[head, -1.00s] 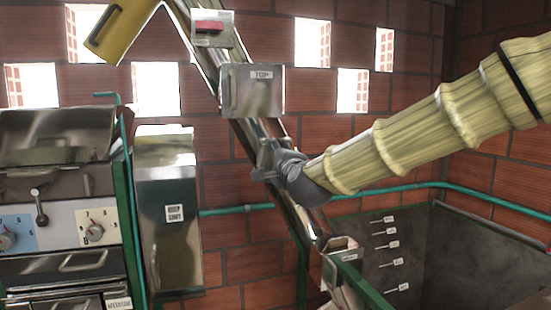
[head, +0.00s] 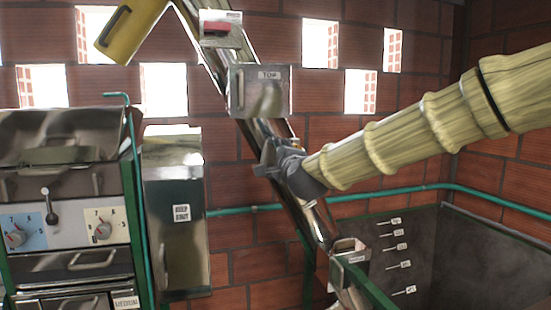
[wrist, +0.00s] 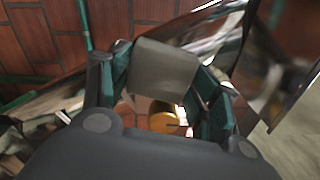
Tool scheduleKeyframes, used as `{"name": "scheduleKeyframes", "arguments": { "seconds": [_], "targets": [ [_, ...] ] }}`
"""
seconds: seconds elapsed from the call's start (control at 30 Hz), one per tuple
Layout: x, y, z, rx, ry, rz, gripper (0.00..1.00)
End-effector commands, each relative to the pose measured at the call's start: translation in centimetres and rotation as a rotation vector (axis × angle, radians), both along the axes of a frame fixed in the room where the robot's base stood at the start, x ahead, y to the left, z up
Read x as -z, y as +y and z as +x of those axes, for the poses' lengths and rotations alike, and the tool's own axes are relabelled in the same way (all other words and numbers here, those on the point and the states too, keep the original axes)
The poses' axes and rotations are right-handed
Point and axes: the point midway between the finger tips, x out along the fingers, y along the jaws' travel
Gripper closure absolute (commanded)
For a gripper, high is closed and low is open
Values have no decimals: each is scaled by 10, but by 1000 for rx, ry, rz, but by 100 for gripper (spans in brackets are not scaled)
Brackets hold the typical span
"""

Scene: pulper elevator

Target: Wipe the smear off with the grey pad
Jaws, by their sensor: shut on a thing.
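The grey pad (wrist: 165,68) is a flat square between my gripper's two teal-lined fingers in the wrist view. My gripper (wrist: 163,80) is shut on it. In the head view my gripper (head: 267,158) is beside the sloping metal elevator tube (head: 312,212), below the plate marked TOP (head: 240,104). A dull olive smear (head: 266,98) shows on that plate's face. My gripper is apart from the smear. The pad cannot be made out clearly in the head view, and the smear cannot be picked out in the wrist view.
A yellow hinged cover (head: 128,28) and a red switch (head: 217,28) are above the plate. A metal cabinet (head: 175,240) and a machine with dials (head: 65,235) stand left. A metal box (head: 350,262) is at the tube's lower end, beside a dark tank (head: 465,250). A green pipe (head: 400,190) runs along the brick wall.

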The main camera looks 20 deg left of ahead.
Motion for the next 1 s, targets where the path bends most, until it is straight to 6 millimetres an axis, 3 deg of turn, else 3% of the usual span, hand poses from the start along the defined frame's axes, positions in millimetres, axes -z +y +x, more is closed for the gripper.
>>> {"name": "scheduleKeyframes", "arguments": {
  "seconds": [1.0],
  "targets": [
    [0, 5, 7, 0, -1, 1, 57]
  ]
}}
